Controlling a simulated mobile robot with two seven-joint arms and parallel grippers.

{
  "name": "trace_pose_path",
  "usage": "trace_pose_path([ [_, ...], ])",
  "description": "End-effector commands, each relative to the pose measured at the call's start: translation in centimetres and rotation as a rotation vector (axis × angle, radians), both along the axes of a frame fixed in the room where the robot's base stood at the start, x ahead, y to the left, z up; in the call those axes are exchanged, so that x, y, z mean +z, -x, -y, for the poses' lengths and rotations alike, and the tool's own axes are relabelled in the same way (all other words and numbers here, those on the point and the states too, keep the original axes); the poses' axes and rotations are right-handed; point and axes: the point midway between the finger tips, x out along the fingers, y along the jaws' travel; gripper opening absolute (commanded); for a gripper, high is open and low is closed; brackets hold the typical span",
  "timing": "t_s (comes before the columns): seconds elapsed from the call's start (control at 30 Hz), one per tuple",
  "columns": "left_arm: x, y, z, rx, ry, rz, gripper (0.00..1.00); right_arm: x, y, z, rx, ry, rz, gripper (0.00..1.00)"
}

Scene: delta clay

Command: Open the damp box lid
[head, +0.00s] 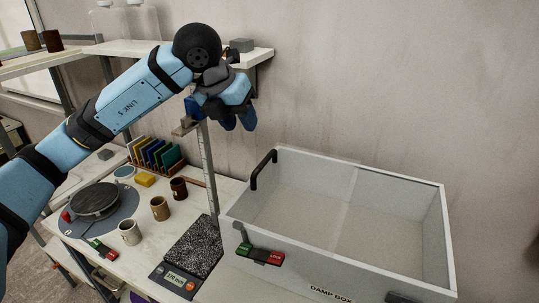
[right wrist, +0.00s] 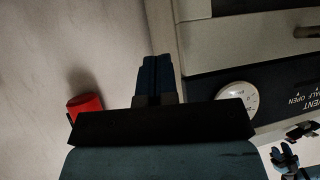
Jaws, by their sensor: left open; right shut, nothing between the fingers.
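The damp box (head: 335,291) is a pale, wide box at the right of the head view, its name on the front. I see down into its pale inside; whether a clear lid covers it I cannot tell. A black bar handle (head: 263,169) stands at its left end. A green and red latch (head: 260,255) sits at its front left. My left gripper (head: 238,121) is open and empty, pointing down, above and left of the box, apart from the handle. My right gripper (right wrist: 158,58) is shut and empty in the right wrist view; I cannot make it out in the head view.
A scale (head: 177,281) with a dark speckled slab (head: 193,246) stands left of the box, beside an upright ruler (head: 209,170). Several cups (head: 160,208) and a round turntable (head: 95,200) are further left. A wall shelf (head: 255,57) is behind my left arm. The right wrist view shows a dial (right wrist: 238,97) and red cylinder (right wrist: 86,104).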

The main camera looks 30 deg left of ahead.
Motion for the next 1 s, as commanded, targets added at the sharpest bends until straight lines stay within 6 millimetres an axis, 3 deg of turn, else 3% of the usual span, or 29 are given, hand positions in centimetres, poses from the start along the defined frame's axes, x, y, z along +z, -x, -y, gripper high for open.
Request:
trace_pose_path([
  [0.53, -9.6, -4.0, 1.7, -0.002, 0.001, -0.005, 0.4, 1.4, 0.2, -0.3, -0.003, -0.007, -0.005, 0.0],
  [0.73, -11.4, -4.8, 2.0, -0.002, 0.002, -0.003, 0.4, 1.6, 0.1, -0.1, -0.004, -0.003, -0.004, 0.0],
  [1.0, -11.8, -5.0, 2.1, -0.002, 0.002, -0.001, 0.4, 1.6, 0.1, -0.1, -0.003, -0.003, -0.004, 0.0],
])
